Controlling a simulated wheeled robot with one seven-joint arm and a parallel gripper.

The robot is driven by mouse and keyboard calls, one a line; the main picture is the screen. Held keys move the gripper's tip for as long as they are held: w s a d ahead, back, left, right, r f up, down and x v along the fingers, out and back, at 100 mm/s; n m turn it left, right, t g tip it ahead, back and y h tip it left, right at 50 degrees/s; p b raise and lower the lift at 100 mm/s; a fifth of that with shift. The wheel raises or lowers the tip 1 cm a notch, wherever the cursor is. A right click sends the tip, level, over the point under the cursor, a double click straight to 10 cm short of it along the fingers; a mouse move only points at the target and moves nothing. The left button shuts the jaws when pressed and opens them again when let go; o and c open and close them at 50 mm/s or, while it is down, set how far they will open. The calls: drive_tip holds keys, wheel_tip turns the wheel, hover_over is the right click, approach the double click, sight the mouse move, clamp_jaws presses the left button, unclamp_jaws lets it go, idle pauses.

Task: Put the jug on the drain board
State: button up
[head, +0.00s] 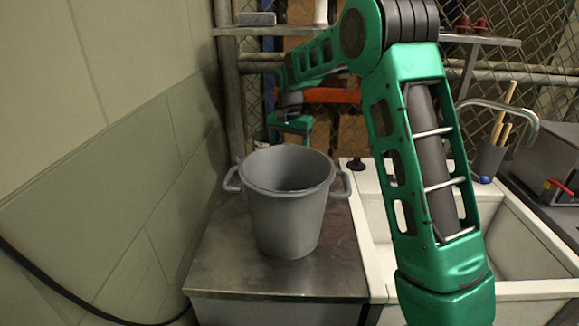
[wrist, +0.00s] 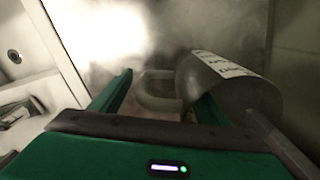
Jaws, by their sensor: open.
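In the wrist view, a dark grey rounded vessel (wrist: 232,92) with a white printed label lies right of centre. It looks like the jug, but I cannot be sure. In the head view, my gripper (head: 290,128) is behind a grey two-handled bucket (head: 285,215), and no labelled vessel shows. The bucket stands on a steel surface (head: 215,270), possibly the drain board.
A white sink (head: 520,225) adjoins the steel surface on the right, partly behind my arm. A tiled wall (head: 110,190) closes the left side. A shelf (head: 260,30) and wire fence are behind. A holder with wooden-handled tools (head: 487,158) stands at the right.

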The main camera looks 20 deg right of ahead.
sight(290, 144)
wheel_tip(290, 144, up, 5)
drive_tip(key=shift+r, duration=0.2)
drive_tip(key=shift+r, duration=0.1)
idle(0.4)
